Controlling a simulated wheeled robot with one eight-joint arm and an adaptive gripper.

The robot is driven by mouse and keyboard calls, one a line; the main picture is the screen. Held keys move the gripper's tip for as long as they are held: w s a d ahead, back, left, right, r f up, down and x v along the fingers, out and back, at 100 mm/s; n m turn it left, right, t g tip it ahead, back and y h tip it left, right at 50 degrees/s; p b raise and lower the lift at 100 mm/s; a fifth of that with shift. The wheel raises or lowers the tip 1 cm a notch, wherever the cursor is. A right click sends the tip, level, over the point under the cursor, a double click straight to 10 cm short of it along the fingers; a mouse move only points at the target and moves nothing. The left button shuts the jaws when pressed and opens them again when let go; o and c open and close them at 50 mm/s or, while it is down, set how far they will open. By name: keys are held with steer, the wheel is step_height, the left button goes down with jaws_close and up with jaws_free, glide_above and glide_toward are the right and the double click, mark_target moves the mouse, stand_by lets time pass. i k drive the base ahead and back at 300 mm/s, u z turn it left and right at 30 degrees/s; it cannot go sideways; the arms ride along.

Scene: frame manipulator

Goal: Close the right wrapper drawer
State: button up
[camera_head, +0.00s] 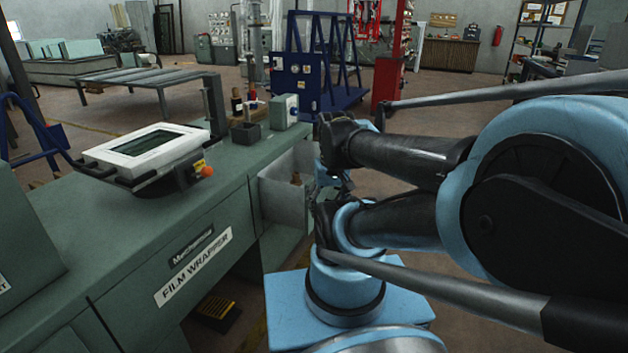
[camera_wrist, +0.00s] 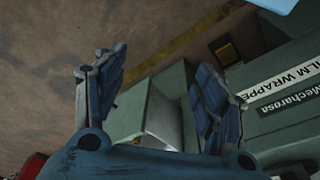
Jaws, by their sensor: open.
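The right wrapper drawer (camera_head: 283,193) stands pulled out of the right end of the green film wrapper bench (camera_head: 130,250). Its pale inside shows, with a small brownish item in it. My arm covers the drawer's right side in the head view. In the wrist view the drawer (camera_wrist: 128,115) appears between and beyond the two blue fingers of my gripper (camera_wrist: 158,90). The fingers are wide apart with nothing held between them. I cannot tell whether any finger touches the drawer. In the head view my gripper is mostly hidden behind the arm.
Behind are a blue frame rack (camera_head: 320,70) and a metal roller table (camera_head: 150,80). A yellow floor line (camera_wrist: 180,42) crosses the open floor beside the bench.

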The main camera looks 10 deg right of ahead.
mark_target(281, 202)
steer(key=z, duration=1.15)
steer(key=k, duration=1.35)
steer(key=u, duration=0.55)
steer(key=i, duration=1.05)
